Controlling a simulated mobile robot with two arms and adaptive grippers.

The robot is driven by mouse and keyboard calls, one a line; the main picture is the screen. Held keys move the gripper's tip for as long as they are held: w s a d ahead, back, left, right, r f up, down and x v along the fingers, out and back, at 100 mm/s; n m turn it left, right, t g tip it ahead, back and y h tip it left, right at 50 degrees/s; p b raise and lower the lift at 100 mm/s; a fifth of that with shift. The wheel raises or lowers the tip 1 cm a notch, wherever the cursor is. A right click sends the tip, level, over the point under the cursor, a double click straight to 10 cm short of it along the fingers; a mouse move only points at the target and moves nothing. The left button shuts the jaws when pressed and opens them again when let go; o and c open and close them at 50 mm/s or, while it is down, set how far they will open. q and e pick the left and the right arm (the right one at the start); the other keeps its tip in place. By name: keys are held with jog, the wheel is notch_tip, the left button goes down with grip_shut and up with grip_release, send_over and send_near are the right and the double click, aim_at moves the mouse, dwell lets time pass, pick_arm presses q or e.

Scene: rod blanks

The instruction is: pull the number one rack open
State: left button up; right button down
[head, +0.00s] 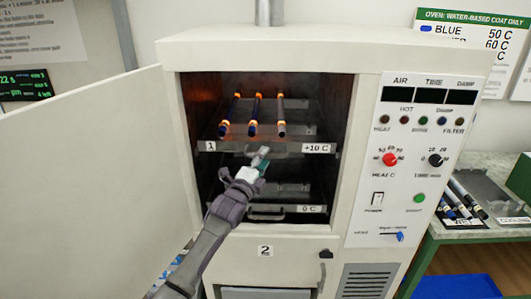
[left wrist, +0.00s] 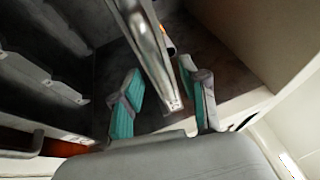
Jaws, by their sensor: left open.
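The number one rack (head: 235,146) is the upper rack inside the open oven, with a "1" tag at its left and "+10 C" at its right. Several dark rods with orange bands (head: 255,115) lie on it. My left gripper (head: 262,160) is at the middle of the rack's front edge and hides part of the handle area. In the left wrist view my open gripper (left wrist: 163,95) has a teal-padded finger on each side of a metal bar of the rack (left wrist: 150,50). Gaps show beside the bar. My right gripper is not in view.
A lower rack (head: 285,209) tagged "0 C" sits below. The oven door (head: 85,170) stands wide open at the left. The control panel (head: 410,150) is at the right. A green-edged bench (head: 485,205) with rods stands further right.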

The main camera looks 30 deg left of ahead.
pick_arm(q)
jog(key=shift+x, duration=1.05)
grip_shut()
